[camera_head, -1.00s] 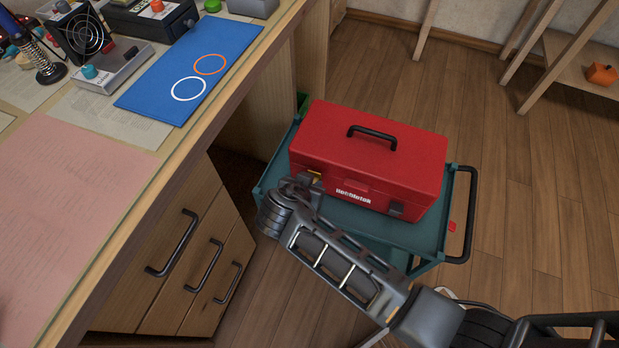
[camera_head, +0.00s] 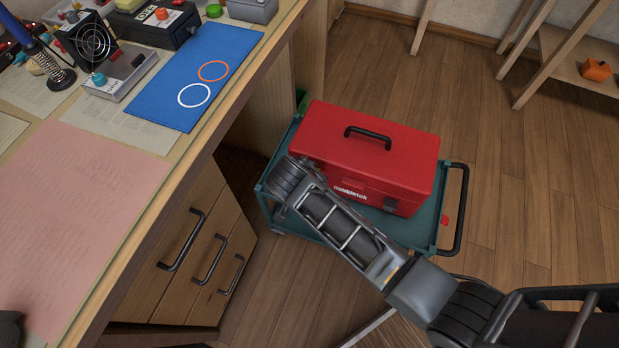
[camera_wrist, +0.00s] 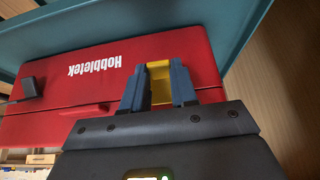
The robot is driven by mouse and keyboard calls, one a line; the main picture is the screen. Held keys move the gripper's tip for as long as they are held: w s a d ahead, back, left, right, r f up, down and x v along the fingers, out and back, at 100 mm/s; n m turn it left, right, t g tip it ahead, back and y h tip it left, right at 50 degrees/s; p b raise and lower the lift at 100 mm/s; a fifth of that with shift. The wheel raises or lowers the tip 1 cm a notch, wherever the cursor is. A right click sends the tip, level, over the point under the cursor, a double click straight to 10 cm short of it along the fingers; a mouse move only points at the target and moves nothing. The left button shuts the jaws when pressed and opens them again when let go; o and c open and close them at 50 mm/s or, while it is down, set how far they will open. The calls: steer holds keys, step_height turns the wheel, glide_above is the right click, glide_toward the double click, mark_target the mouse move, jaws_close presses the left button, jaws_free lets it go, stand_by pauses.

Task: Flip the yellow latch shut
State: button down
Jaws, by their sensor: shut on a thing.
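The red toolbox (camera_head: 375,150) stands on a teal cart with its black carry handle on top. Its lid looks down on the body in the head view. The yellow latch (camera_wrist: 160,85) shows in the wrist view on the toolbox front, between the two blue-grey fingers. My gripper (camera_wrist: 158,69) is shut on the yellow latch, a finger on each side of it. In the head view my wrist covers the latch and the fingers. A second, dark latch (camera_head: 390,205) sits at the right end of the front; it also shows in the wrist view (camera_wrist: 31,87).
The teal cart (camera_head: 413,228) has a black side handle (camera_head: 458,210) at right. A wooden workbench with drawers (camera_head: 195,255) stands close on the left. A blue mat (camera_head: 165,95) lies on the bench. Open wooden floor (camera_head: 510,190) lies to the right.

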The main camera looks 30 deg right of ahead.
steer(key=c, duration=0.9)
jaws_free()
steer(key=shift+p+v, duration=0.8)
steer(key=shift+v, duration=3.1)
